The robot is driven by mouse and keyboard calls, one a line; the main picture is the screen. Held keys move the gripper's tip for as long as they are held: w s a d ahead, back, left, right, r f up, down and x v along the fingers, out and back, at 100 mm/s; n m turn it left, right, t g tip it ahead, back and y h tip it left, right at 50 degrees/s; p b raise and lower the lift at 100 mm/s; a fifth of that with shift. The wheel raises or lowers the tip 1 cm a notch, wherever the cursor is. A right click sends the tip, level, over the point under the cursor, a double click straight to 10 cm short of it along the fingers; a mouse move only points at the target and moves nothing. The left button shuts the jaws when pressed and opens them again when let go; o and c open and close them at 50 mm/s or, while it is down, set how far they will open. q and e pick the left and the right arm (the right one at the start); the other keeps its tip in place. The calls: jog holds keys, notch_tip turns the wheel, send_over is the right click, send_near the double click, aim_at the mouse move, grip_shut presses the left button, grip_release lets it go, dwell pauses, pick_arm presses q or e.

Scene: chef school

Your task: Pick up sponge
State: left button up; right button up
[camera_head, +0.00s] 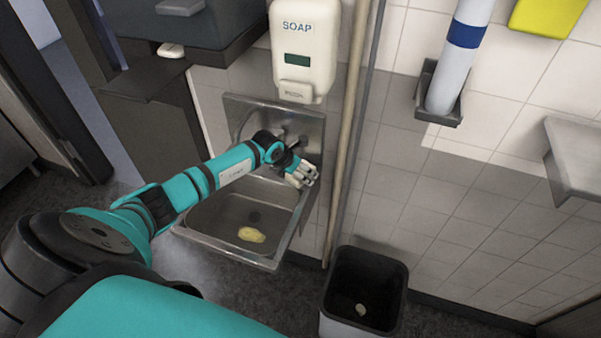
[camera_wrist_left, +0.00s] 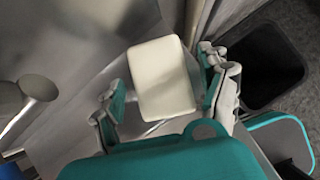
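A cream, block-shaped sponge (camera_wrist_left: 162,78) lies between the fingers of my left gripper (camera_wrist_left: 165,95) in the left wrist view. The fingers are apart, one on each side of it, with what look like narrow gaps; firm contact cannot be made out. In the head view my left gripper (camera_head: 301,175) is at the right side of the metal sink, near its rim. A pale patch there may be the sponge, but fingers and sponge are hard to separate. My right gripper is not in view.
A yellowish lump (camera_head: 251,235) lies in the sink basin (camera_head: 222,208). A soap dispenser (camera_head: 303,45) hangs above. A wooden pole (camera_head: 346,140) stands right of the sink. A black bin (camera_head: 366,285) with a small pale piece stands on the floor.

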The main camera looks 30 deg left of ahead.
pick_arm(q)
jog(key=c, duration=1)
jog(key=shift+r, duration=0.15)
jog(key=shift+r+b, duration=0.45)
jog(key=shift+r, duration=0.2)
jog(key=shift+b+v, duration=0.6)
jog(key=shift+v, duration=0.35)
jog(key=s+d+r+b, duration=0.1)
jog(key=s+d+b, duration=0.1)
jog(key=s, duration=0.5)
jog(key=s+d+r+b, duration=0.1)
jog(key=s+d+b, duration=0.1)
jog(key=s, duration=0.5)
jog(key=shift+s, duration=0.3)
